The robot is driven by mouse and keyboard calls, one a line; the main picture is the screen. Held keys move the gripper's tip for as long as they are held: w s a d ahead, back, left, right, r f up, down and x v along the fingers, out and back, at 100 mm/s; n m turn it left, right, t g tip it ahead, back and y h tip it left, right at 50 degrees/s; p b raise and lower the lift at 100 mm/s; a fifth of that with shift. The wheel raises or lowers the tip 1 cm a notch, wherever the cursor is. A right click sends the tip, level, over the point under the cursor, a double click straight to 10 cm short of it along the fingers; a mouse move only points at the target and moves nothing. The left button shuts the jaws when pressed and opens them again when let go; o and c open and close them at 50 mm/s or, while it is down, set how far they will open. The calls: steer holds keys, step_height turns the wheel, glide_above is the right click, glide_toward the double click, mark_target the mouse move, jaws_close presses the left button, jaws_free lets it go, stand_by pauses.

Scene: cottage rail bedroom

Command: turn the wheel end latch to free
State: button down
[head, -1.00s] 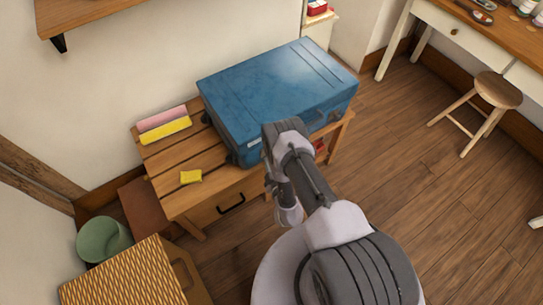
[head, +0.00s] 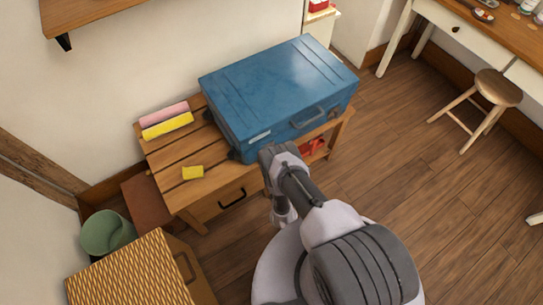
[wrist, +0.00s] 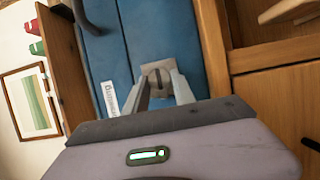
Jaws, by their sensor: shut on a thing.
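The blue suitcase (head: 275,90) lies flat on a slatted wooden bench, its handle side facing me. In the wrist view the suitcase's blue side (wrist: 115,65) fills the middle, with a pale label on it. The wheel end latch (wrist: 157,70), a greyish-beige plate with a rounded knob, sits on that side. My gripper (wrist: 165,84) is at the latch, its two fingers closed on the knob. The latch's exact angle is hard to tell. In the head view my own arm hides the fingers and the latch.
A woven-top box (head: 130,270) and a green bin (head: 107,233) stand at lower left. A stool (head: 497,90) stands right; the floor between is clear.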

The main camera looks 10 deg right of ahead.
steer(key=shift+w, duration=0.1)
stand_by(0.3)
steer(key=c, duration=1.1)
jaws_free()
